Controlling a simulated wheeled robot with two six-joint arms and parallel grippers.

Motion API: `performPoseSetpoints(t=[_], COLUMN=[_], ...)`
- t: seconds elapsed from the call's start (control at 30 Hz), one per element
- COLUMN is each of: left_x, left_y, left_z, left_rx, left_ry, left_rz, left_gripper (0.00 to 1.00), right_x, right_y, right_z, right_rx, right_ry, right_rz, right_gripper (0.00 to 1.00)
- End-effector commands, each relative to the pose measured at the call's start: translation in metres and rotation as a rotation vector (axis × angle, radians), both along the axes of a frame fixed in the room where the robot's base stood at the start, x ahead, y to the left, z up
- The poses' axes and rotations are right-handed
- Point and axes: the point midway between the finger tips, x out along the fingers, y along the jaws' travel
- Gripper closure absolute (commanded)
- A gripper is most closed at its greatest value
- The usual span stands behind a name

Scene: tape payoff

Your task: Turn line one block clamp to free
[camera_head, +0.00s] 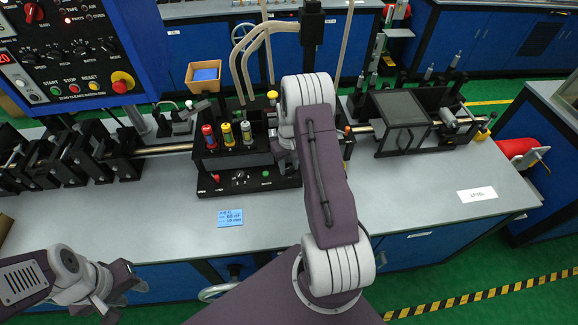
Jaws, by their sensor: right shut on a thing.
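A black block unit (236,160) stands at the middle of the grey bench, with red, yellow and grey-topped knobs in a row. A small lever and a dial are on its front base (242,181). My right arm reaches across to the unit's right part. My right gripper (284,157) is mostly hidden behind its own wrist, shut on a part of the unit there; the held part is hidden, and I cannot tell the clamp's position. My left gripper (118,290) is open and empty at the lower left, in front of the bench edge.
A control panel (70,50) with a red stop button rises at the back left. Black rollers (95,155) stand left, a dark-windowed box (403,120) right. A blue note (230,217) and a white label (477,194) lie on the bench (410,190). Its front strip is mostly clear.

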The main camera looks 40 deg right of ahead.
Motion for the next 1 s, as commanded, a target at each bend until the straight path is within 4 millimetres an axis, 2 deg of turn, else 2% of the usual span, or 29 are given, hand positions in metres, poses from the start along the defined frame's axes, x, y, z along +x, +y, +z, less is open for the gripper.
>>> performPoseSetpoints(t=[0.43, 1.0], left_x=[0.0, 0.0], left_y=[0.0, 0.0], left_z=[-0.0013, -0.0016], left_rx=[0.0, 0.0], left_ry=[0.0, 0.0], left_rz=[0.0, 0.0], left_gripper=[0.64, 0.64], right_x=[0.0009, 0.0012], right_y=[-0.0006, -0.0007], right_z=[0.001, 0.0013], right_rx=[-0.002, -0.001], right_ry=[-0.003, -0.004], right_rz=[-0.27, -0.34], right_gripper=[1.0, 1.0])
